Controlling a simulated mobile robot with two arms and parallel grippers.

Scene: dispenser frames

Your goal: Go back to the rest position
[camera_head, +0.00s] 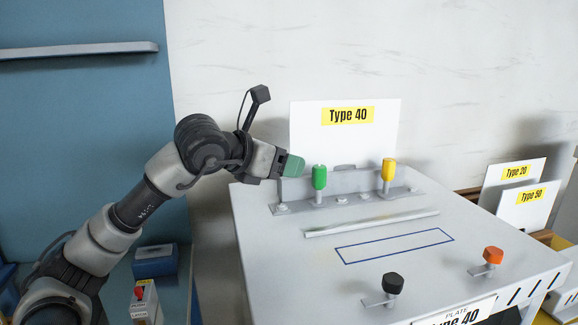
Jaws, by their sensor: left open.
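My left gripper (294,165) reaches in from the left, its green fingertip close to the green knob (319,177) at the back of the dispenser top (300,267). The finger seems just left of the knob; I cannot tell whether they touch. A yellow knob (389,170) stands upright to the right on the same metal bracket (352,196). A black knob (392,283) and an orange-red knob (493,255) sit at the front of the top. My right gripper is not in view.
A white "Type 40" sign (346,134) stands behind the bracket. A raised bar (371,223) crosses the top, behind a blue outlined rectangle. "Type 20" (511,181) and "Type 50" (526,206) signs stand at right. A blue box (155,262) lies lower left.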

